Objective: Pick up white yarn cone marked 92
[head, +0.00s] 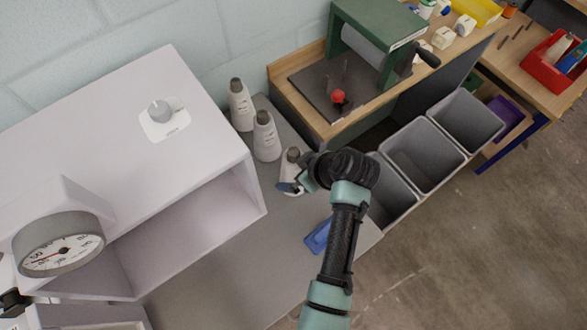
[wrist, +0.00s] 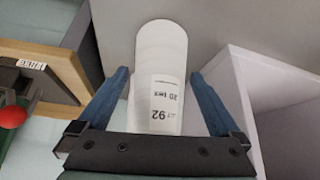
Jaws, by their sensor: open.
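The white yarn cone marked 92 (wrist: 158,52) shows in the wrist view, its label upside down with "92" and "20 tex" on it. It lies between the two blue fingers of my gripper (wrist: 160,76), which are open with a gap on each side. In the head view my gripper (head: 290,187) is at the nearest of three cones in a row, a white cone with a grey-brown tip (head: 291,162), and partly hides it. No label is legible there. I cannot tell whether any finger touches the cone.
Two similar cones, a middle one (head: 266,138) and a far one (head: 241,106), stand behind on the grey surface (head: 215,262). A white open-fronted housing (head: 120,130) is at left. A green machine with a red knob (head: 338,97) stands behind right. Grey bins (head: 422,158) are at right.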

